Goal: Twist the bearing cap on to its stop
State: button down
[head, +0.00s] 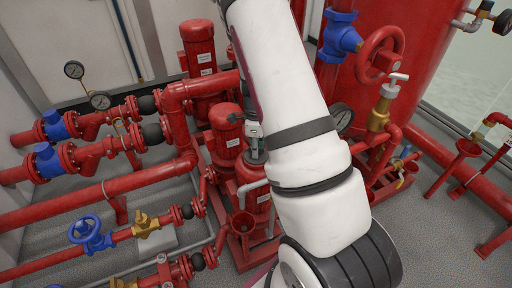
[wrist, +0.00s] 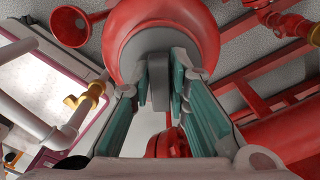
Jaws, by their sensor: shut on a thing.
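In the wrist view, a grey round cap (wrist: 160,40) sits in the end of a red cylindrical housing (wrist: 166,12). A flat grey grip bar (wrist: 159,82) stands out from its middle. My gripper (wrist: 160,90) has its two teal-padded fingers on either side of this bar, shut on it. The fingertips hide the lower sides of the cap face. In the head view, my gripper (head: 255,148) is small and dark beside the arm, above a red pump body (head: 250,175). My arm hides much of that area, and I cannot make out the cap there.
A red motor (head: 228,130) stands close left of my gripper. A red funnel (wrist: 75,25) and a white pipe with a brass fitting (wrist: 88,97) lie left in the wrist view. A red handwheel (head: 381,54) is right of my arm. Some grey floor (head: 330,255) is bare.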

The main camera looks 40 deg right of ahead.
jog(key=shift+w+m+p, duration=0.1)
jog(key=shift+m+p, duration=0.9)
jog(key=shift+m, duration=0.6)
jog(key=shift+r+m+p, duration=0.1)
jog(key=shift+m+p, duration=0.55)
jog(key=shift+m, duration=0.15)
jog(key=shift+m+p, duration=0.35)
jog(key=shift+m, duration=0.45)
jog(key=shift+m+p, duration=0.6)
jog(key=shift+m, duration=0.2)
jog(key=shift+m+p, duration=0.3)
jog(key=shift+m, duration=0.5)
